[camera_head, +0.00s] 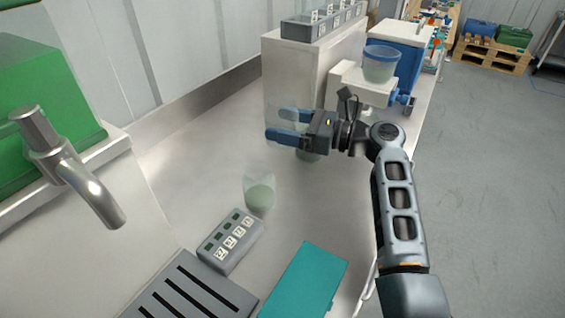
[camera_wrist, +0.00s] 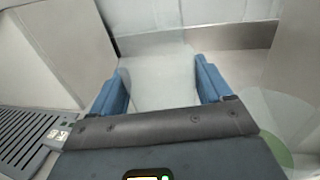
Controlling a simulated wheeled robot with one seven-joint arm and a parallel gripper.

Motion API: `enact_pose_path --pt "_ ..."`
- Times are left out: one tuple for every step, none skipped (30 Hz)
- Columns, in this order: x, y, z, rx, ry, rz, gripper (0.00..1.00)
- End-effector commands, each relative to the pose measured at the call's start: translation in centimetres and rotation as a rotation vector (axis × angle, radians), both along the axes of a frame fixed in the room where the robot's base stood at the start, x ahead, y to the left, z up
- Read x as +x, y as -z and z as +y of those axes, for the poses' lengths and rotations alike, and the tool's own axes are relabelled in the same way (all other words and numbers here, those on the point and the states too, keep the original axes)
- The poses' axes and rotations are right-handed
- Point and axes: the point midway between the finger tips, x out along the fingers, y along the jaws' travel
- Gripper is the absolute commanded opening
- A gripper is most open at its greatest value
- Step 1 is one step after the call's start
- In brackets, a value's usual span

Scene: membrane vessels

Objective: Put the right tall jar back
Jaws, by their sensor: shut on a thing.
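My gripper (camera_head: 278,126) reaches left over the metal bench with its two blue fingers. In the wrist view the fingers (camera_wrist: 163,82) are closed on a pale, see-through body, the tall jar (camera_wrist: 160,75), whose outline is faint.
A grey labelled block (camera_head: 230,240), a slotted tray (camera_head: 190,292) and a teal box (camera_head: 305,282) lie at the near side. A white cabinet (camera_head: 290,85) and a blue-rimmed vessel (camera_head: 381,63) on a white stand are beyond my gripper. A tap (camera_head: 70,170) is at left.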

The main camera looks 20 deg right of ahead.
Motion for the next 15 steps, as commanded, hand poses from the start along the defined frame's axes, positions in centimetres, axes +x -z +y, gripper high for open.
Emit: enact_pose_path --pt "0.0 1.4 0.1 0.003 -0.001 0.004 0.45" --pt "0.0 2.1 0.1 0.003 -0.001 0.005 0.45" --pt "0.0 3.0 0.0 0.003 0.0 0.003 0.45" --pt "0.0 3.6 0.0 0.003 0.0 0.004 0.45" --pt "0.0 4.2 0.0 0.003 0.001 0.003 0.45" --pt "0.0 4.9 0.0 0.002 0.001 0.002 0.45" --pt "0.0 5.3 0.0 0.002 0.001 0.002 0.45" --pt "0.0 5.7 0.0 0.003 0.001 0.002 0.45" --pt "0.0 6.1 0.0 0.001 0.001 0.0 0.45" --pt "0.0 6.4 0.0 0.001 0.001 0.0 0.45" --pt "0.0 6.5 0.0 0.002 0.001 -0.001 0.45" --pt "0.0 6.7 0.0 0.001 0.001 -0.001 0.45" --pt "0.0 6.9 0.0 0.001 0.001 -0.001 0.45" --pt "0.0 7.2 0.0 0.001 0.001 -0.001 0.45" --pt "0.0 7.7 0.0 0.002 0.001 0.001 0.45"
